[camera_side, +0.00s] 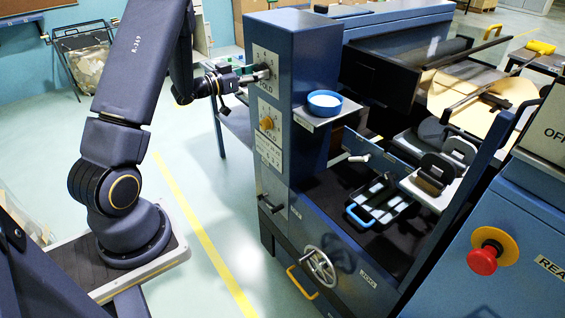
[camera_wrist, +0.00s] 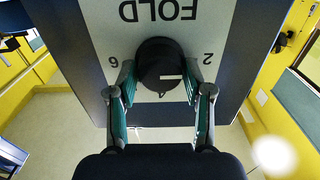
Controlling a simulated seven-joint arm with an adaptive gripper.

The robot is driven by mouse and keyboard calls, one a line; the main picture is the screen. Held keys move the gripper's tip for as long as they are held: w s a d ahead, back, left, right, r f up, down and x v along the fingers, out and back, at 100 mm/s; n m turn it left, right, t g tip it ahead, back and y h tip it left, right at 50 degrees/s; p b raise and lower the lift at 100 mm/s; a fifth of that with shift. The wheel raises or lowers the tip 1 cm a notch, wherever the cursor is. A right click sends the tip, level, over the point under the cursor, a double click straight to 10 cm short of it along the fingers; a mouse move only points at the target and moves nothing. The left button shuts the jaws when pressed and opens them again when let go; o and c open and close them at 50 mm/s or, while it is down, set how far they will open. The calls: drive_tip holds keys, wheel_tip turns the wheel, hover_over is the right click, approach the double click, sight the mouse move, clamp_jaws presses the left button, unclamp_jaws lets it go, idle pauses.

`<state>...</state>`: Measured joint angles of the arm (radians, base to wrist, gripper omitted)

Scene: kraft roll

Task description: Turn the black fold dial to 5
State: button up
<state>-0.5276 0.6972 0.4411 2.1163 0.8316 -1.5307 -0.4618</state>
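The black fold dial (camera_wrist: 160,60) is a round knob on a pale panel, with a short white mark near its lower right edge in the wrist view. The word FOLD appears upside down above it, with a digit on either side; the right one looks like a 2. My gripper (camera_wrist: 160,76) faces the panel with one finger on each side of the dial, its tips close to the dial's edges. I cannot tell whether they touch it. In the side view my gripper (camera_side: 258,74) is at the top panel of the blue column and hides most of the dial.
An orange-yellow knob (camera_side: 266,123) sits lower on the same column (camera_side: 300,60). A blue-rimmed bowl (camera_side: 325,103) stands on a small shelf to the right. A handwheel (camera_side: 319,266) and a red button (camera_side: 482,262) are farther down.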

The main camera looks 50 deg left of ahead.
drive_tip(key=c, duration=0.6)
drive_tip(key=shift+c, duration=0.2)
drive_tip(key=shift+m, duration=0.3)
drive_tip(key=m, duration=2.6)
drive_tip(key=shift+d+f, duration=0.1)
drive_tip(key=shift+f, duration=0.3)
drive_tip(key=o, duration=1.1)
